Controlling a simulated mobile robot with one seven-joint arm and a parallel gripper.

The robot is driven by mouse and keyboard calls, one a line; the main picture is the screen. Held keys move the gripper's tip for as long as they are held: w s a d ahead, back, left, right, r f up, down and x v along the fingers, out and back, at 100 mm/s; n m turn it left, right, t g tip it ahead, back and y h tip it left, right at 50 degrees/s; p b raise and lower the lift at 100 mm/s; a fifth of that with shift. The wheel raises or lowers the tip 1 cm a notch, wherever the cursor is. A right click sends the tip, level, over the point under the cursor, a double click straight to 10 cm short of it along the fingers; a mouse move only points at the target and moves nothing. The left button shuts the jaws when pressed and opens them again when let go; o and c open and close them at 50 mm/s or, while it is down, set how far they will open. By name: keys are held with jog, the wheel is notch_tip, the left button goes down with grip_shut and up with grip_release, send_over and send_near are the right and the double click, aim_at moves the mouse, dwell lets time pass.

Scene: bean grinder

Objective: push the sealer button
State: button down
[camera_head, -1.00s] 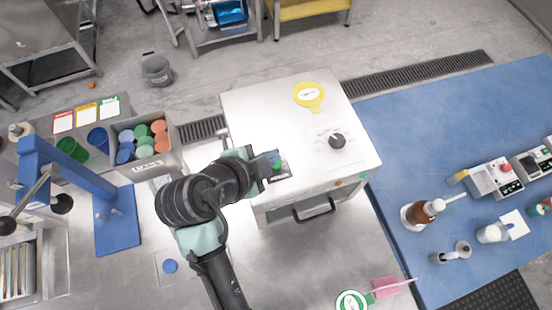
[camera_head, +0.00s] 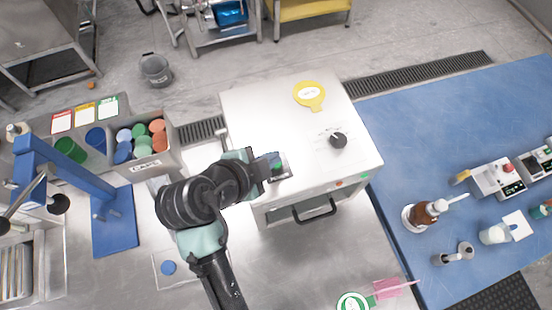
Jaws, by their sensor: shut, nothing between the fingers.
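The white box-shaped machine (camera_head: 295,120), which may be the sealer, stands in the middle of the steel bench. A small dark panel with a green button (camera_head: 279,166) sits on its top near the front left edge. My gripper (camera_head: 268,168) is shut and empty. Its fingertips are at the left side of this panel, very close to the green button. I cannot tell whether they touch it. My gripper and wrist hide part of the panel and the machine's front left corner.
A blue press stand (camera_head: 70,170) and a bin of coloured caps (camera_head: 148,150) are left. A brown bottle (camera_head: 424,212) stands right.

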jog(key=shift+f, duration=0.35)
jog(key=shift+r, duration=0.1)
jog(key=shift+r+p, duration=0.5)
jog(key=shift+r, duration=0.4)
jog(key=shift+r, duration=0.1)
notch_tip(320, 180, up, 6)
jog(key=p, duration=0.4)
jog(key=shift+p, duration=0.35)
